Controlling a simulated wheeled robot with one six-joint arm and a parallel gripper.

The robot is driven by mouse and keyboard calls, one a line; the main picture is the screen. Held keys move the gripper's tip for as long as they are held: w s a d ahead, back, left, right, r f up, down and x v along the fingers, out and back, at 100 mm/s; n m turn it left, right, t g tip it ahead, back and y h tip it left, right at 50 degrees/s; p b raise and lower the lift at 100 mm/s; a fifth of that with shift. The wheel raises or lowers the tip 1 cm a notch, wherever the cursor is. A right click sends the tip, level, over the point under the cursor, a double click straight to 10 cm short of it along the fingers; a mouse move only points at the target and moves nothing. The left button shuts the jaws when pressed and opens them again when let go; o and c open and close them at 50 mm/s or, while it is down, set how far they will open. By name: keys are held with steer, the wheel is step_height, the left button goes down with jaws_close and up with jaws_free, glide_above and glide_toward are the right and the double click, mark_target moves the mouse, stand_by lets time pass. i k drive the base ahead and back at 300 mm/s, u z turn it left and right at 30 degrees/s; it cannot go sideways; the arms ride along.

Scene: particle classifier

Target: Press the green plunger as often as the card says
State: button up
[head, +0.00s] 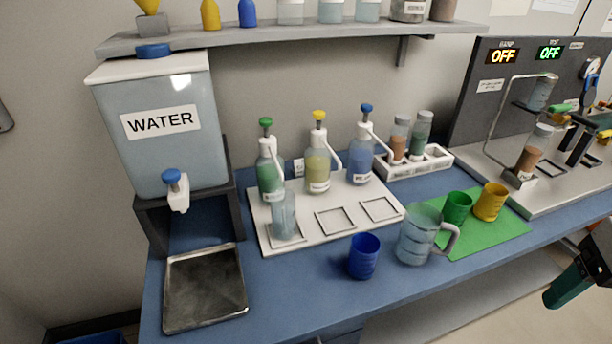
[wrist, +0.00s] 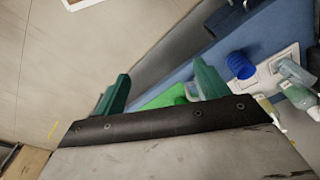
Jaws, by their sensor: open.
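The green plunger (head: 265,122) tops a pump bottle of green liquid (head: 270,178) at the left of a white tray (head: 340,240). A clear cylinder (head: 284,215) stands upright on the tray's left square, in front of that bottle. A small white card (head: 298,168) shows between the green and yellow bottles; its writing is too small to read. My gripper (wrist: 162,88) is open and empty, its two teal fingers apart. In the head view a teal finger shows at the right edge, over the floor in front of the bench, far from the plunger.
Yellow (head: 318,165) and blue (head: 361,160) pump bottles stand beside the green one. A blue cup (head: 364,256) and a clear jug (head: 415,235) stand in front of the tray. Green and yellow cups (head: 491,201) stand on a green mat. A water tank (head: 160,130) is left.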

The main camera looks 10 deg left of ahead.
mark_target(265, 122)
steer(key=u, duration=1.05)
